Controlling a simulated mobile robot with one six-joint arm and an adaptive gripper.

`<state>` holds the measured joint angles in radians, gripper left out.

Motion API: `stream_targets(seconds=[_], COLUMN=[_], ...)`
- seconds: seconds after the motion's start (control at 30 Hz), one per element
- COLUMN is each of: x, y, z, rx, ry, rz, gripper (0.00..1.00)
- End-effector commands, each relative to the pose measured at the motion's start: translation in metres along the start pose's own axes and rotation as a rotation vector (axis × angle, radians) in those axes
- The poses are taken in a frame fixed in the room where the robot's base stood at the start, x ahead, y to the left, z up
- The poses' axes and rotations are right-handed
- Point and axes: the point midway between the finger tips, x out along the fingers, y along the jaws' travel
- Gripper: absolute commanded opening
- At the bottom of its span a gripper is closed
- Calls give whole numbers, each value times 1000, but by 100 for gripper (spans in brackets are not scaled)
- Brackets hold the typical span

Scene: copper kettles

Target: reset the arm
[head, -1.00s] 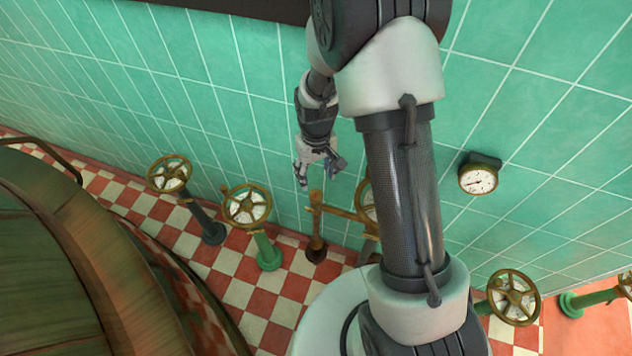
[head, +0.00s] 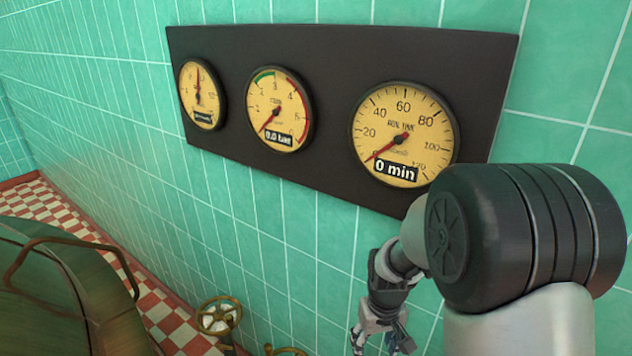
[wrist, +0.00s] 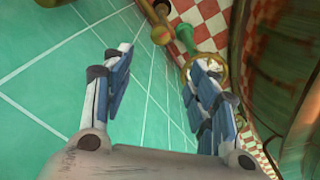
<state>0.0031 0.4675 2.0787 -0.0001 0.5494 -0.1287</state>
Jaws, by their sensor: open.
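My gripper (head: 380,338) hangs at the lower middle of the head view, in front of the green tiled wall and below the gauge panel. Its fingers point down. In the wrist view my gripper (wrist: 165,85) shows two blue-padded fingers spread apart with nothing between them. Most of my arm below the elbow joint is cut off by the bottom edge of the head view.
A dark panel (head: 330,75) on the wall carries three yellow gauges. A handwheel valve (head: 218,316) stands near the wall's foot, and a kettle (head: 60,295) fills the lower left. A green valve post (wrist: 186,38) shows beyond the fingers.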

Motion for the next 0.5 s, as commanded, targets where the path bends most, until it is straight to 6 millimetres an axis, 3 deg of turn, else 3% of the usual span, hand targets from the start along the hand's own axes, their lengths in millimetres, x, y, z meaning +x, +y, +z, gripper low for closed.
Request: stream_targets(seconds=[0.03,0.2,0.5], x=[-27,-101,-192], y=[0,-4,-14], z=[3,32,109], rx=[7,33,80], ry=[32,106,238], rz=[4,12,22], gripper=[54,54,54])
